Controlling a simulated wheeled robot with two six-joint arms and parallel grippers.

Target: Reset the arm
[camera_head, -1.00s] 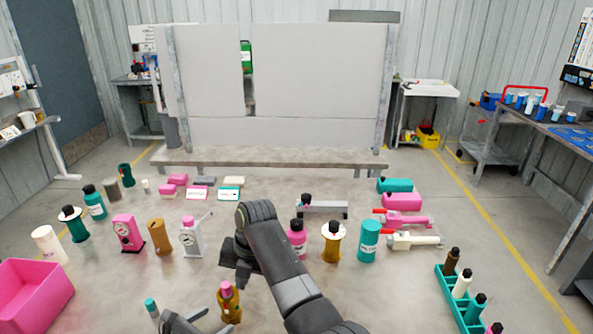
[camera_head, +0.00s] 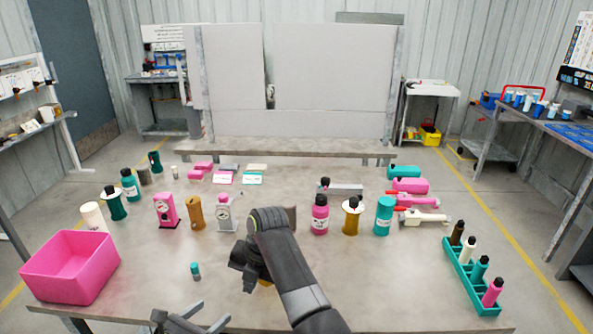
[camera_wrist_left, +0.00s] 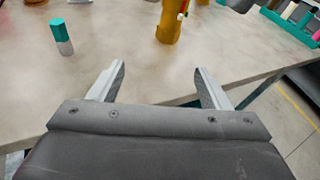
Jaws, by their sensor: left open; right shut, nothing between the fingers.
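My left gripper (camera_head: 190,322) is at the bottom edge of the head view, in front of the table edge. In the left wrist view its two fingers (camera_wrist_left: 160,85) are spread with nothing between them. My right gripper (camera_head: 243,262) hangs over the middle of the table and is shut and empty; its arm covers part of the table.
The table (camera_head: 150,300) holds a pink bin (camera_head: 70,267) at left, a teal rack (camera_head: 470,277) with several bottles at right, and rows of pumps and bottles behind. A pink bottle (camera_head: 320,215) stands right of my right arm. The front left of the table is mostly clear.

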